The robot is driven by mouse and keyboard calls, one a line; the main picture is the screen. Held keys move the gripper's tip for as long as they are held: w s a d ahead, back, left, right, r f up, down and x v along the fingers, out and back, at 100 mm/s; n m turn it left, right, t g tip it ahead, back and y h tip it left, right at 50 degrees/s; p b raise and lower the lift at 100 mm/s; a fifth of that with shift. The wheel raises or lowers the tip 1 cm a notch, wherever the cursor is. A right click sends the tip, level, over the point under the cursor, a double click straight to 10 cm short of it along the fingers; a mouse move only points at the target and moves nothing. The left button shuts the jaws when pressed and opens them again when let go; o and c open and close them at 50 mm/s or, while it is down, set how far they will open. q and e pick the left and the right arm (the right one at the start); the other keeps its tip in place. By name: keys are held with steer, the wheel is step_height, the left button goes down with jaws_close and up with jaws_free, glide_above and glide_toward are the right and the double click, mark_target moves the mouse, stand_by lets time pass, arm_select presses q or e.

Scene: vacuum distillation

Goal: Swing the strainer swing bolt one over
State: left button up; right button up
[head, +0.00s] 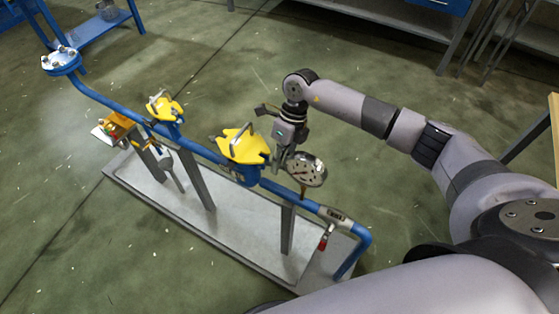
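A blue pipe run carries a larger yellow-topped blue fitting (243,147) near the middle of the head view, with metal bolt or handle parts on its yellow cover. A smaller, similar yellow-topped fitting (165,106) sits further left on the pipe. I cannot tell for sure which is the strainer, and single swing bolts are too small to make out. My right gripper (279,162) points down just right of the larger yellow cover, close to it. Its fingertips are small and partly overlap the fitting, so their opening is unclear. My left gripper is not in view.
A red-handled valve part (326,237) hangs near the pipe's right end. The pipe stands on a grey metal base (235,232). A bolted blue flange (61,60) is at far left. Open floor surrounds the base.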

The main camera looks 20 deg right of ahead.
jaws_close()
steer(key=shift+w+a+r+g+h, duration=0.2)
steer(key=shift+r+g+h, duration=0.2)
steer(key=shift+g, duration=0.2)
steer(key=shift+d, duration=0.1)
steer(key=shift+o, duration=2)
jaws_free()
